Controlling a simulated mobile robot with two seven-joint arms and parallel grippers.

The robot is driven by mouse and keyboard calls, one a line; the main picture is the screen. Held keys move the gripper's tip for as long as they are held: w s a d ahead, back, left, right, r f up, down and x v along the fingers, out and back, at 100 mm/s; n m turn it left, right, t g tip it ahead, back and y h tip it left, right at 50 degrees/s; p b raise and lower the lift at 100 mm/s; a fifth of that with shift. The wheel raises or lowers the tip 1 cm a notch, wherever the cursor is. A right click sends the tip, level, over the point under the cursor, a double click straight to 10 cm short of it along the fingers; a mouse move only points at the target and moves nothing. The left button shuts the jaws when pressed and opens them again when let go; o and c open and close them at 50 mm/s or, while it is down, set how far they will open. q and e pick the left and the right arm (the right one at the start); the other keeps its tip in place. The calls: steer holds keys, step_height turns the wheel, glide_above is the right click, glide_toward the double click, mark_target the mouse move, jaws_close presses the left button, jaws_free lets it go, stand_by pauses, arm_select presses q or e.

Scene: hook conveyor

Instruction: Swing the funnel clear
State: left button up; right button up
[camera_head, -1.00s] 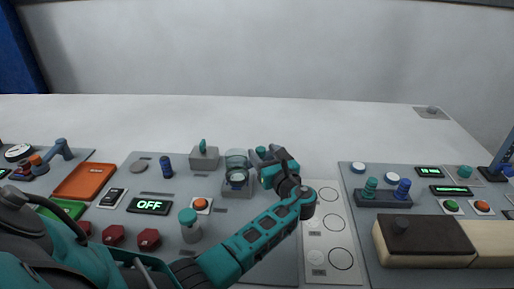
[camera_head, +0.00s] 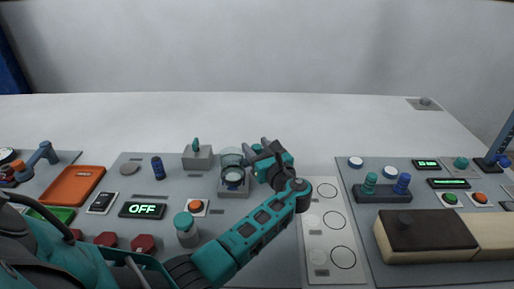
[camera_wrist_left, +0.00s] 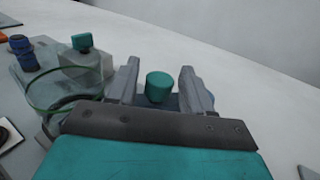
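The funnel (camera_head: 231,160) is a clear round cup above a grey block on the left-hand panel. In the left wrist view its clear, green-rimmed wall (camera_wrist_left: 52,90) shows left of the fingers. My left gripper (camera_head: 257,155) is just right of the funnel. In the left wrist view my left gripper (camera_wrist_left: 159,84) is open, with a teal knob (camera_wrist_left: 160,87) between its two grey fingers. Gaps show on both sides of the knob. I cannot tell how the knob joins the funnel. My right gripper is not in view.
A grey box with a teal lever (camera_head: 197,156) and a blue cylinder (camera_head: 158,168) stand left of the funnel. A teal-capped jar (camera_head: 186,228) stands in front. A white plate with circles (camera_head: 318,240) lies right of my arm.

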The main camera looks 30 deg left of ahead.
arm_select(q)
jaws_close()
stand_by(0.6)
